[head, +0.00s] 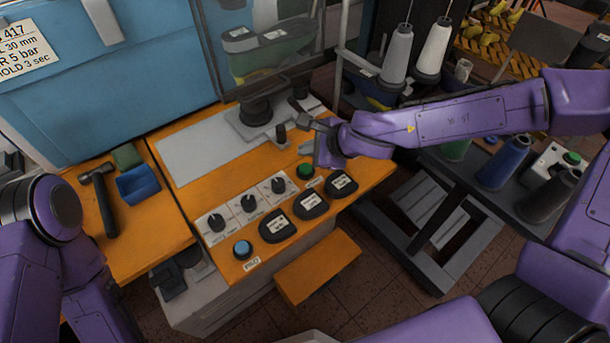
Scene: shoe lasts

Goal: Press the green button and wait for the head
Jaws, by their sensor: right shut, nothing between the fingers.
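The green button (305,171) sits at the right end of the orange control panel, dark-rimmed and uncovered. My right gripper (298,110) is above and behind it, near the machine's grey base plate, apart from the button.
A hammer (98,198) and blue box (138,184) lie on the left. Thread cones (397,55) stand behind my right arm. A clear guard (262,50) rises at the back.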

